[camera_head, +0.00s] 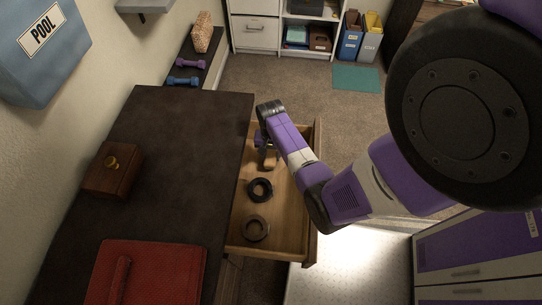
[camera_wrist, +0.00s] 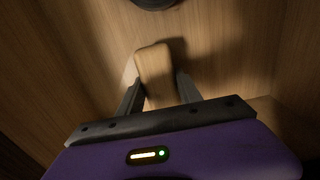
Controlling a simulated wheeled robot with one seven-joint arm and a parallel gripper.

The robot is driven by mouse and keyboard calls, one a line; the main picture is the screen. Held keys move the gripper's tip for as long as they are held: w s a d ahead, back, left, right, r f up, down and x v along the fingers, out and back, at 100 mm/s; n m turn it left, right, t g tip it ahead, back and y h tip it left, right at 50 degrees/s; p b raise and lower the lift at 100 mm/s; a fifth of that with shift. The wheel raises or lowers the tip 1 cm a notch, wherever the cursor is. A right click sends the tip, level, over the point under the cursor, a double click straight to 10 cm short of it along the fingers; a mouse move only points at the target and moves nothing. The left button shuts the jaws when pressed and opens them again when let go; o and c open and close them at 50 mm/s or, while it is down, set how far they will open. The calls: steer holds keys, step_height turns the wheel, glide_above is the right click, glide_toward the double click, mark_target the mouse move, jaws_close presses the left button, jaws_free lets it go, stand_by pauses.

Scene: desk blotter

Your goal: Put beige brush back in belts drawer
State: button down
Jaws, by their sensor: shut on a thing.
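The beige brush (camera_wrist: 155,73) is between the two fingers of my gripper (camera_wrist: 160,90) in the wrist view, and the gripper is shut on it. In the head view the brush (camera_head: 270,160) shows as a small tan piece below my gripper (camera_head: 266,145), inside the outline of the open wooden drawer (camera_head: 295,235). Whether the brush touches the drawer floor I cannot tell. Two coiled dark belts lie in the drawer: a black one (camera_head: 260,189) nearer the gripper and a brownish one (camera_head: 256,228) nearer the camera. Part of a dark coil (camera_wrist: 155,3) shows at the top of the wrist view.
The dark desk (camera_head: 165,180) beside the drawer holds a wooden box (camera_head: 112,170) with a brass knob and a red case (camera_head: 150,275). My arm crosses the drawer's right wall. Purple-fronted drawers (camera_head: 470,250) stand at the lower right. Open carpet lies beyond the drawer.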

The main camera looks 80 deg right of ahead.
steer(key=shift+f, duration=0.45)
steer(key=shift+f, duration=0.1)
steer(key=c, duration=0.8)
jaws_free()
